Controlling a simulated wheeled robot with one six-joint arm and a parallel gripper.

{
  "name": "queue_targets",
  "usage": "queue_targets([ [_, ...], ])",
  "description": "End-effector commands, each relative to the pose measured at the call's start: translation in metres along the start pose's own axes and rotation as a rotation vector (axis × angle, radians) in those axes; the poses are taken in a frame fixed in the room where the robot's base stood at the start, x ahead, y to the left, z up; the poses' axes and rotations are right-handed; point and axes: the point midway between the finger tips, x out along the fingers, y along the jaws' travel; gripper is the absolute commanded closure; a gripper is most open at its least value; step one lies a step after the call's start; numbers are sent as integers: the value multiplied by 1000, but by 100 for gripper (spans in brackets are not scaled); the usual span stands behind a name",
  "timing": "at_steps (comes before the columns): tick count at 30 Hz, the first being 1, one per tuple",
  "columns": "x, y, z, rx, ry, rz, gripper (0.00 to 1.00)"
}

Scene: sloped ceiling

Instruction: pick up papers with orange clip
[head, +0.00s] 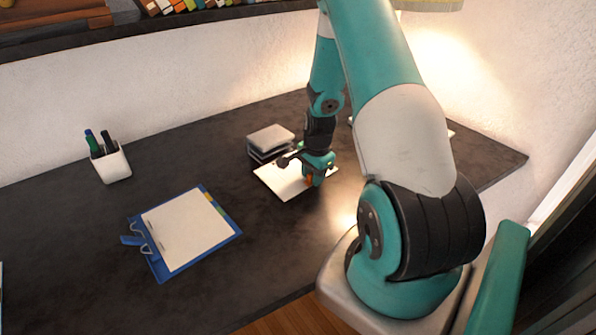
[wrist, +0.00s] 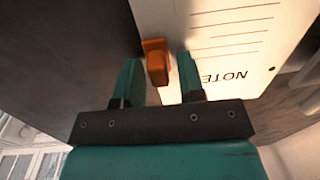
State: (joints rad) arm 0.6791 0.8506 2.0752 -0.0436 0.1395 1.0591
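The papers (head: 278,182) lie flat on the dark desk under my gripper, as a pale sheet. In the wrist view the papers (wrist: 232,35) show printed lines and the word "NOTE". The orange clip (wrist: 157,62) sits at the papers' edge; a bit of orange (head: 310,180) also shows beside my gripper in the head view. My gripper (wrist: 159,72) has its two teal fingers apart, one on each side of the clip, with a gap visible on the right side. In the head view my gripper (head: 317,174) points down and partly covers the papers.
A small grey stack (head: 270,142) stands just behind the papers. A blue clipboard (head: 158,262) with paper lies on the left of the dark desk (head: 90,290). A white pen cup (head: 112,165) stands farther back left. A shelf of books (head: 190,18) hangs above.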

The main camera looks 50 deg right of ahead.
Motion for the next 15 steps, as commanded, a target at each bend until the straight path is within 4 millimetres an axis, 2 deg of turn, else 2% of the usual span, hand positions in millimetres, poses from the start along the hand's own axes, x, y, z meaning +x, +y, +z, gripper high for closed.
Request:
queue_targets([
  [1, 0, 0, 0, 0, 0, 0, 76],
  [4, 0, 0, 0, 0, 0, 0, 99],
  [15, -4, -1, 0, 0, 1, -2, 100],
])
